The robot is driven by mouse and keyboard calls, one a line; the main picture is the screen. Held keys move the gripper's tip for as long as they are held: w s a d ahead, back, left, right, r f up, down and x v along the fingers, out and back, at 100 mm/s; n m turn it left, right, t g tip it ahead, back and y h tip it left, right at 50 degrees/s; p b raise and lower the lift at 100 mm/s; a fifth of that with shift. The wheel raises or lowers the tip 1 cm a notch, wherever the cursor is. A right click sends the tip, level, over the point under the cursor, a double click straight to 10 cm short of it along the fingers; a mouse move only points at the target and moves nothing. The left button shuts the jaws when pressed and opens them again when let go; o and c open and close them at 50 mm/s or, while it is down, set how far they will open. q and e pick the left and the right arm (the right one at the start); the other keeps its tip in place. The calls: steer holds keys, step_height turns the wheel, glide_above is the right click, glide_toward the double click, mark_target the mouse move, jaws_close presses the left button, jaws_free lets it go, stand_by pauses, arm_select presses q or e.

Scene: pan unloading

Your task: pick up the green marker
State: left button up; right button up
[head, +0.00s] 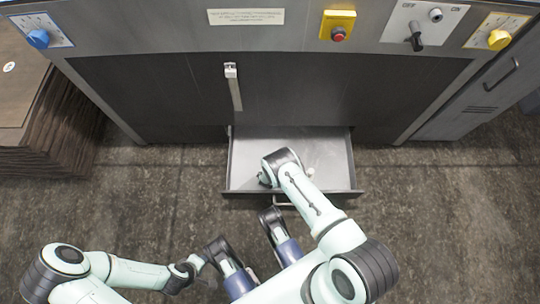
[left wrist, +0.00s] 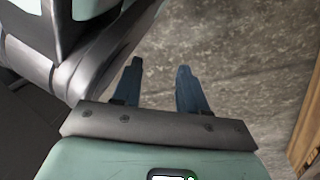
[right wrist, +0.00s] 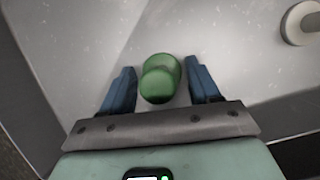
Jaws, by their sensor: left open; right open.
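The green marker (right wrist: 161,80) shows in the right wrist view, seen nearly end-on, against the pale floor of the open drawer (head: 325,148). My right gripper (right wrist: 160,67) is open, with one blue finger on each side of the marker. Gaps show between the marker and both fingers. In the head view my right arm reaches into the drawer and its wrist hides the marker and the fingers. My left gripper (left wrist: 157,82) is open and empty above the bare floor, away from the drawer.
A small white round object (right wrist: 301,23) also lies in the drawer, right of the marker. The grey machine (head: 150,85) stands behind the drawer, with a red button (head: 338,34) and knobs on its panel. A brown stack (head: 40,120) stands at the left. The floor at the right is clear.

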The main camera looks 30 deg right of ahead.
steer(key=shift+w+d+f, duration=0.1)
steer(key=shift+f, duration=0.2)
jaws_close()
steer(key=shift+r, duration=0.15)
